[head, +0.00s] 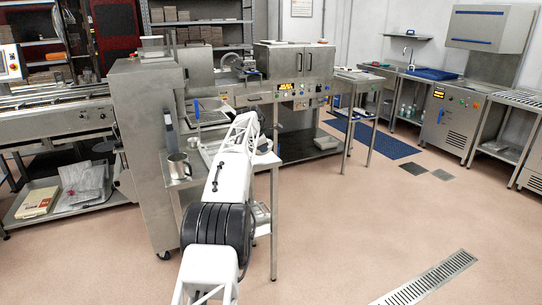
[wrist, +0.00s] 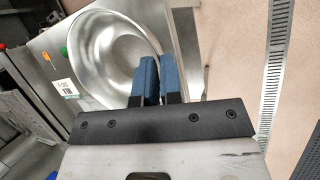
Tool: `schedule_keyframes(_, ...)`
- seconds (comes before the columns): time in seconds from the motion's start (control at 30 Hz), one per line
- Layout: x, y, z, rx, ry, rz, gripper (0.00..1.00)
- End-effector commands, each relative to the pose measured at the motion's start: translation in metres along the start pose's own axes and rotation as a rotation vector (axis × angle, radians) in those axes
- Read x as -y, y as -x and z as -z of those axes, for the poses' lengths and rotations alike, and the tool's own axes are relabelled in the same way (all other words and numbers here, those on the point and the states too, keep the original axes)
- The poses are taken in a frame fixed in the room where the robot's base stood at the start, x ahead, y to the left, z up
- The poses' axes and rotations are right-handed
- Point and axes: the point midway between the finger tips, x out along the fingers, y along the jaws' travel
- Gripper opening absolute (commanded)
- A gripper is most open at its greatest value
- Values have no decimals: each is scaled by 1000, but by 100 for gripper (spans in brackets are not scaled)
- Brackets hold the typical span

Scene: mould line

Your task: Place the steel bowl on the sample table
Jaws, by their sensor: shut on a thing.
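The steel bowl (wrist: 88,62) is a wide, shiny round bowl in the upper left of the wrist view, its inside facing the camera. My gripper (wrist: 163,70) has two blue fingers shut on the bowl's right rim, one finger in front of the rim and one outside it. Another narrow steel table (head: 356,77) stands farther right. I cannot tell which is the sample table.
A machine with lit displays (head: 290,88) is behind. A floor drain (head: 430,280) lies at lower right. The floor on the right is clear.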

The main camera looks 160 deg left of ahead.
Motion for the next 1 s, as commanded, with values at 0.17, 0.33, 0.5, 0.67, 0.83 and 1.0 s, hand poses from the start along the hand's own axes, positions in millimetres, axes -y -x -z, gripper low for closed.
schedule_keyframes(0.17, 0, 0, 0, 0, 0, 0, 0)
schedule_keyframes(0.33, 1, -3, 1, 0, 1, 1, 0)
schedule_keyframes(0.5, 6, -17, 7, -1, 2, 2, 0)
schedule_keyframes(0.67, 9, -30, 12, 0, 1, 1, 0)
schedule_keyframes(0.83, 10, -32, 13, 0, 1, 0, 0)
schedule_keyframes(1.0, 10, -32, 13, 0, 1, 0, 0)
